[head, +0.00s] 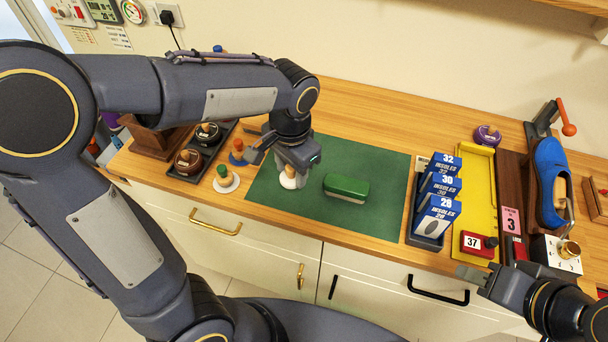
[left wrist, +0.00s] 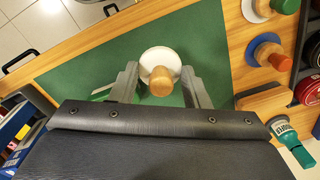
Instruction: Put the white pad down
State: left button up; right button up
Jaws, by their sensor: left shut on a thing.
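My left gripper (head: 291,166) is shut on the wooden knob of a white round pad (head: 288,181). In the left wrist view the white disc (left wrist: 153,58) shows beyond the knob, with a finger on each side. The pad is over the green mat (head: 385,165), near its left part; I cannot tell whether its underside touches the mat. My right gripper (head: 474,279) is at the lower right, in front of the counter, and its finger gap is not clear.
A green brush (head: 346,187) lies on the mat right of the pad. Left of the mat stand a white-based pad with a green knob (head: 225,180) and a blue pad with an orange knob (head: 238,156). Insole boxes (head: 434,218) stand to the right. The mat's back right is clear.

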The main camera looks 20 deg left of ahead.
pick_arm(q)
jog(key=w+f, duration=0.1)
jog(key=f, duration=0.1)
jog(key=w+d+f, duration=0.1)
jog(key=w+f, duration=0.1)
jog(key=shift+w+d+f, duration=0.1)
jog(key=shift+w+f, duration=0.05)
jog(key=shift+f, duration=1.55)
jog(key=o, duration=0.9)
jog(key=shift+f, duration=0.1)
notch_tip(320, 180, up, 12)
jog(key=s+a+n+t+h, duration=0.1)
jog(key=s+a+n, duration=0.1)
jog(key=s, duration=0.4)
jog(key=s+a+n+t+h, duration=0.1)
jog(key=s+a+n+t, duration=0.1)
jog(key=s, duration=0.4)
jog(key=s+a+n+t+h, duration=0.2)
jog(key=s+a+n, duration=0.1)
jog(key=s, duration=0.3)
jog(key=shift+s+n+p, duration=0.1)
jog(key=shift+n+p, duration=0.2)
